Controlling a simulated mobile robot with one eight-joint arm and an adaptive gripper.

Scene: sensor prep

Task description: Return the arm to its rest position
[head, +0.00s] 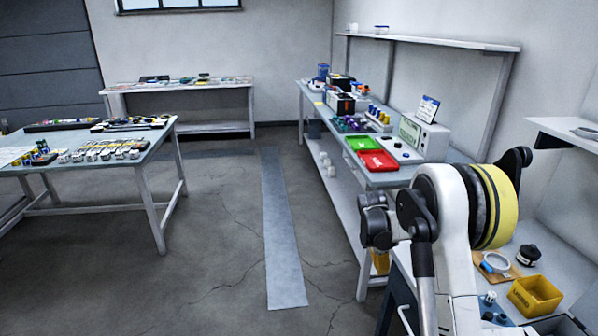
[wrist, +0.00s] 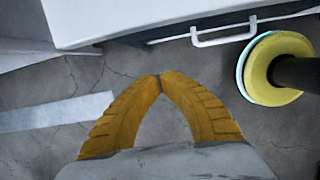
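My gripper shows in the wrist view (wrist: 158,80). Its two yellow fingers meet at their tips, and nothing is seen between them. Below the fingertips I see bare cracked concrete floor. In the head view my arm (head: 455,215), white and black with a yellow band, is folded at the lower right, in front of the benches. A yellow ring on a black shaft at the right of the wrist view appears to be part of my own arm.
A yellow box (head: 535,296) stands at lower right. A table (head: 152,150) with small parts is at left. The floor strip (head: 283,240) between is clear.

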